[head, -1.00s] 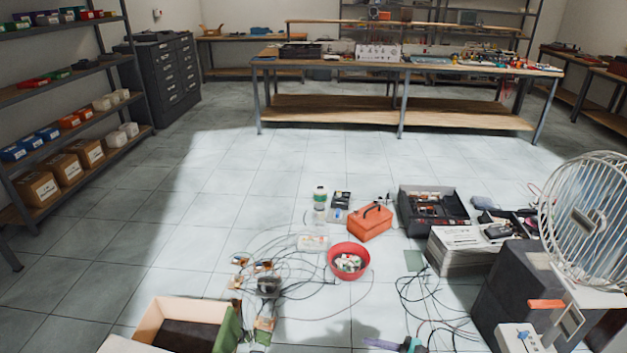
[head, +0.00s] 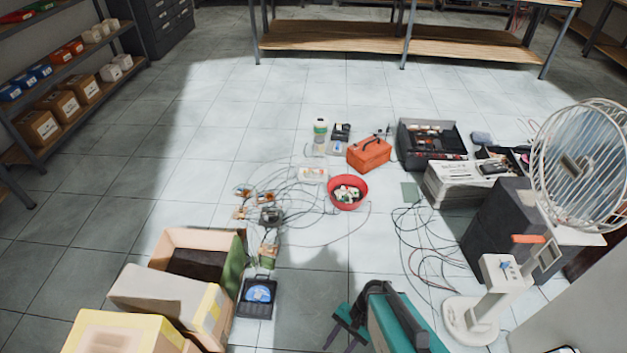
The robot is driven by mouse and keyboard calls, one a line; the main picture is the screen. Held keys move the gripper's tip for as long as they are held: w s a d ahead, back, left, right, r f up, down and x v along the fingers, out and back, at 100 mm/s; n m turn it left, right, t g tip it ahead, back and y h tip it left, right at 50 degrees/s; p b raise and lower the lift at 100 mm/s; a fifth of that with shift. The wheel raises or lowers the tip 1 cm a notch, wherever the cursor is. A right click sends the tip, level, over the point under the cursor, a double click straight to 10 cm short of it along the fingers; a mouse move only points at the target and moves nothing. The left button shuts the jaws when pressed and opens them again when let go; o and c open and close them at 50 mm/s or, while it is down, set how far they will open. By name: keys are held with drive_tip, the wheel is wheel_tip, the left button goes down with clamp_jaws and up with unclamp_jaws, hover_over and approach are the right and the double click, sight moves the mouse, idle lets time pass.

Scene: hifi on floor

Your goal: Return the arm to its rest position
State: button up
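A red bowl (head: 347,204), an orange toolbox (head: 369,155), a black open case (head: 428,145) and tangled cables lie mid-floor. Open cardboard boxes (head: 165,297) stand lower left. A white fan (head: 580,165) stands at right. The floor at left is clear.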

drive_tip(key=s+d+f+n+h, duration=0.2)
drive_tip(key=d+n+h, duration=0.3)
drive_tip(key=d+n, duration=0.3)
drive_tip(key=shift+d+g, duration=0.3)
drive_tip(key=shift+d, duration=0.7)
drive_tip(key=shift+s, duration=0.1)
